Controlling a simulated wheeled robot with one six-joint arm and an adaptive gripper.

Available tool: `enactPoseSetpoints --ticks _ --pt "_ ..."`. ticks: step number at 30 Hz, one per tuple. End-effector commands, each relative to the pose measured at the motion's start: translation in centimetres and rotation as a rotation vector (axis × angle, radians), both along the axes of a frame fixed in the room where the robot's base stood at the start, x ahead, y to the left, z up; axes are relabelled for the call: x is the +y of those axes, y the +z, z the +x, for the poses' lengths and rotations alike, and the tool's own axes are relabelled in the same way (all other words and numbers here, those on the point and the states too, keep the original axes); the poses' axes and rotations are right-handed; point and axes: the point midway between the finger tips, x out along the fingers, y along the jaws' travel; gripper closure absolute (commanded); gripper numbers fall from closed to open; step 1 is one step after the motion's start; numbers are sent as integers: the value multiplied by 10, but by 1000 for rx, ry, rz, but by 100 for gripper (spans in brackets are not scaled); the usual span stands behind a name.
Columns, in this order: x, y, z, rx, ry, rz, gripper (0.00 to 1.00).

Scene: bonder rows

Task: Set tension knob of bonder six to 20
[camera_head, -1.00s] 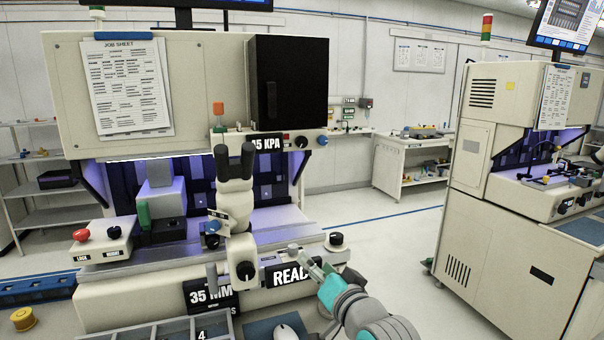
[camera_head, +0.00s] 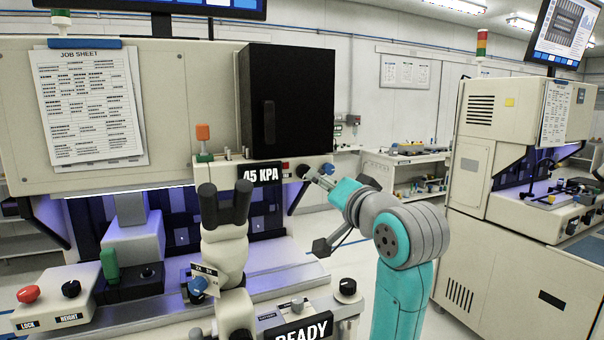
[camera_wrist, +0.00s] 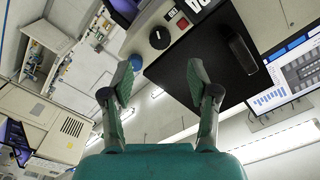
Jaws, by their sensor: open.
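A cream bonder (camera_head: 200,95) fills the left of the head view; I cannot read its number. On its front, right of the "45 KPA" plate (camera_head: 262,173), is a black knob (camera_head: 303,171), which also shows in the wrist view (camera_wrist: 160,38). Another black knob (camera_head: 346,288) sits lower, by the "READY" display (camera_head: 298,330). Which knob is for tension I cannot tell. My gripper (camera_head: 316,176) is beside the upper knob in the head view. In the wrist view my gripper (camera_wrist: 160,78) is open and empty, with the upper knob beyond its fingertips.
A black box (camera_head: 287,100) juts out above the upper knob. A red switch (camera_wrist: 183,23) is beside that knob. The twin black eyepieces (camera_head: 225,203) stand left of my arm. A second bonder (camera_head: 500,170) stands at the right, with open floor between the machines.

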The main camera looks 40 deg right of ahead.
Motion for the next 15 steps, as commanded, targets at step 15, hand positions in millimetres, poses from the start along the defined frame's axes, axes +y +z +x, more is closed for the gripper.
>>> enactPoseSetpoints --ticks 15 --pt "-22 -1 80 2 1 0 40"
